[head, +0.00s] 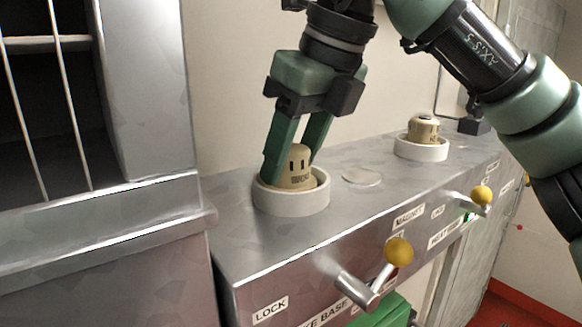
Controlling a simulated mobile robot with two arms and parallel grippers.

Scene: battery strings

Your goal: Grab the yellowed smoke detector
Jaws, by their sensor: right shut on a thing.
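A yellowed smoke detector (297,170) with dark slots and lettering sits upright in a white ring-shaped base (291,203) on the metal counter. My right gripper (294,160) comes down from above. Its green fingers are around the detector and shut on it, inside the ring. A second, similar yellowed detector (423,130) stands in another white ring (421,152) farther right and back. My left gripper is not in view.
The metal counter (240,240) has front labels and levers with yellow knobs (398,251) (482,195). A flat pale disc (361,177) lies between the rings. A metal cabinet (150,110) with an open shelf stands at left. A small dark box (473,126) is at the back right.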

